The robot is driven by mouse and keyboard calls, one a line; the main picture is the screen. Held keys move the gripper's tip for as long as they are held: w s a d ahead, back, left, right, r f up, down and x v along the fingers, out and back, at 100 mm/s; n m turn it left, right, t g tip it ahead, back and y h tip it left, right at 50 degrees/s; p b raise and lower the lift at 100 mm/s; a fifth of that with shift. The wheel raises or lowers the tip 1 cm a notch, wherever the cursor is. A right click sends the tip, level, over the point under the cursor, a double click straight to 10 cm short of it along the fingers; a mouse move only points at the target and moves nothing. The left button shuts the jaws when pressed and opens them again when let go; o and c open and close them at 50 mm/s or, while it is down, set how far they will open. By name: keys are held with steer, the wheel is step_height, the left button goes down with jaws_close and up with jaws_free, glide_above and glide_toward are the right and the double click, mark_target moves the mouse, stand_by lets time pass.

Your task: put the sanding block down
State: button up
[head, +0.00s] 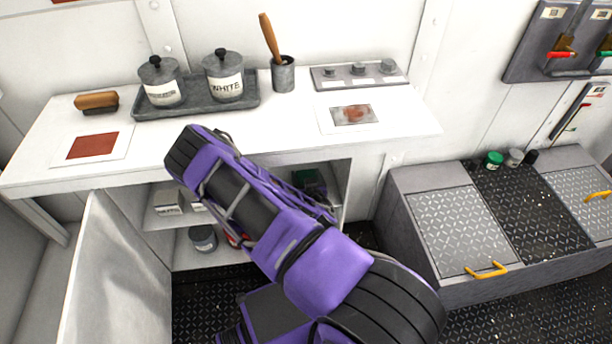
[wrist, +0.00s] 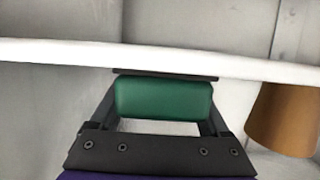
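The sanding block, a green block with a thin dark face, sits between the two fingers of my gripper (wrist: 160,118) in the wrist view, with a finger against each end. Its green body (wrist: 162,96) is plain to see, and its dark face lies along the edge of a white board (wrist: 60,52). I cannot tell whether it touches the board. In the head view a bit of green (head: 309,181) shows in the cabinet opening under the counter, beside my arm. My arm hides most of the gripper there.
A brown tapered object (wrist: 283,120) is right of the block in the wrist view. The open cabinet (head: 160,225) holds boxes and a tin (head: 203,238); its door (head: 110,280) stands open. The counter (head: 285,135) above carries a brown-handled brush (head: 97,100), a tray (head: 196,106) with two pots, and a cup (head: 283,75).

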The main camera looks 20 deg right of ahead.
steer(key=shift+o, duration=1.2)
steer(key=p+v, duration=0.2)
steer(key=v, duration=1.5)
steer(key=shift+s+r, duration=0.2)
